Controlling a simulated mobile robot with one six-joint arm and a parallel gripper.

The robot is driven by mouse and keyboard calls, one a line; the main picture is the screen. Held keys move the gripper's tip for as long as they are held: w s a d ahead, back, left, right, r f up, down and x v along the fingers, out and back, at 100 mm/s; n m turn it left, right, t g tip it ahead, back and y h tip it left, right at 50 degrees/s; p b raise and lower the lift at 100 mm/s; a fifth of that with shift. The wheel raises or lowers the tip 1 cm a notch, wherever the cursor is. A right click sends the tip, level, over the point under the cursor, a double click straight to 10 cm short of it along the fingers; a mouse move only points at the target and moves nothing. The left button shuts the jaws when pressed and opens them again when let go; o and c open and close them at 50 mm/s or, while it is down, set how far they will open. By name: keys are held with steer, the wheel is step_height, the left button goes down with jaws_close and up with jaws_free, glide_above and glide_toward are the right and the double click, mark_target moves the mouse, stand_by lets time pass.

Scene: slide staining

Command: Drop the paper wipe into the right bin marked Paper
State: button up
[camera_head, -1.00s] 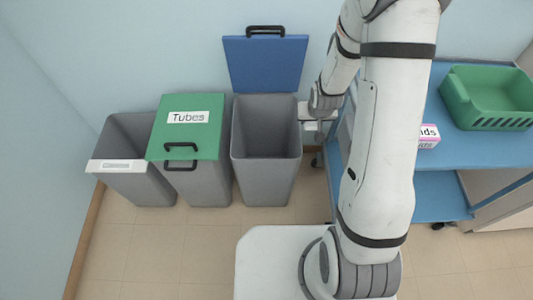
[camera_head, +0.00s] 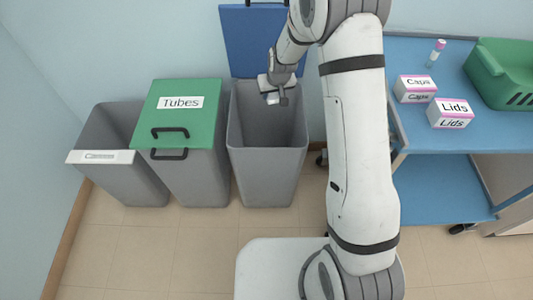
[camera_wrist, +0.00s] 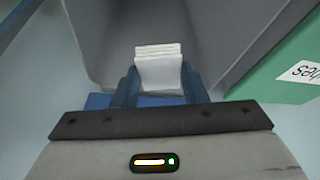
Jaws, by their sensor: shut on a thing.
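The paper wipe (camera_wrist: 158,68) is a small white folded pad, held between the fingers of my gripper (camera_wrist: 158,88) in the wrist view. In the head view my gripper (camera_head: 275,98) is over the mouth of the rightmost grey bin (camera_head: 268,170), near its back, with the white wipe (camera_head: 272,98) showing at its tip. This bin's blue lid (camera_head: 245,45) stands open behind it. No Paper label is visible on it from here. The wrist view looks into the grey bin (camera_wrist: 215,35) beyond the wipe.
Left of the open bin is a bin with a shut green lid (camera_head: 190,118) marked Tubes. A grey bin (camera_head: 125,180) with a white label stands at far left. On the right, a blue cart (camera_head: 425,70) carries boxes marked Caps (camera_head: 415,88) and Lids (camera_head: 450,113) and a green tray (camera_head: 500,85).

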steer(key=shift+f+b, duration=1.5)
steer(key=shift+f, duration=1.5)
steer(key=o, duration=1)
steer(key=shift+p+v, duration=0.75)
steer(key=shift+v, duration=3.2)
